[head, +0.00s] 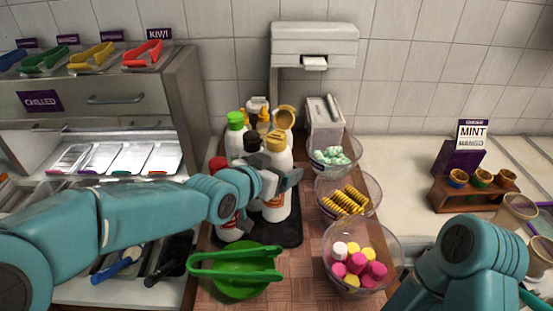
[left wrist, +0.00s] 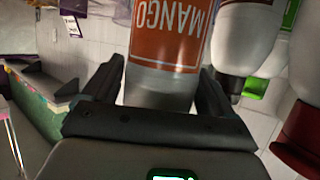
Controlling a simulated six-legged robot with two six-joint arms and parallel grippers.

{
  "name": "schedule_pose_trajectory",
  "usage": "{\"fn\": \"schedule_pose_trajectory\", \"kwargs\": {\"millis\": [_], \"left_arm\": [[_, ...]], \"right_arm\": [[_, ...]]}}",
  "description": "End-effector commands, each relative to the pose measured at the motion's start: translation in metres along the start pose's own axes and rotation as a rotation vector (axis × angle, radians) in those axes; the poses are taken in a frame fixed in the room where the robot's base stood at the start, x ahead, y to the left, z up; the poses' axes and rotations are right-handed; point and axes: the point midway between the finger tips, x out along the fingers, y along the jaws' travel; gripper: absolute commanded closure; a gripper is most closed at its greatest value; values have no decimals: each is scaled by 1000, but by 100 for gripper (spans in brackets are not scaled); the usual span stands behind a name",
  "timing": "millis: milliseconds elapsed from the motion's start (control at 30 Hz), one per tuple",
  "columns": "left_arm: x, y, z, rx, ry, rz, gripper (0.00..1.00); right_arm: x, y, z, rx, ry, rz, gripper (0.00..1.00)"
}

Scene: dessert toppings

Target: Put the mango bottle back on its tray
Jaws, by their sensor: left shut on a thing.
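The mango bottle (head: 277,207) is white with a yellow cap and looks upright in the head view. Its orange MANGO label (left wrist: 168,32) faces the camera in the left wrist view, the lettering upside down. My left gripper (head: 273,180) is shut around this bottle, with a dark finger on each side. The black tray (head: 288,236) lies under and around the bottles. The held bottle's base is over the tray; I cannot tell whether it touches. My right gripper is outside the view; only my right arm shows.
Other bottles crowd close by, including a green-capped one (head: 236,122) and a red-capped one (head: 218,164). Right of the tray stand clear bowls of cookies (head: 346,201) and pink, yellow and white sweets (head: 357,264). A green bowl with tongs (head: 238,282) is in front.

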Motion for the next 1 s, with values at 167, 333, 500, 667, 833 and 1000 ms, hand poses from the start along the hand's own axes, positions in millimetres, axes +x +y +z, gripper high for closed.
{"fn": "schedule_pose_trajectory", "kwargs": {"millis": [167,333,500,667,833,1000], "left_arm": [[11,-1,23,2,10,1,63],[14,-1,28,3,11,2,63],[22,0,49,4,8,5,63],[29,0,67,5,9,8,63],[28,0,66,5,11,7,63],[28,0,68,5,11,7,63]], "right_arm": [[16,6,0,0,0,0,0],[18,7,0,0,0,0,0],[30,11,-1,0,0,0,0],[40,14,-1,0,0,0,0],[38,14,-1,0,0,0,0],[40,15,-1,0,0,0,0]]}}
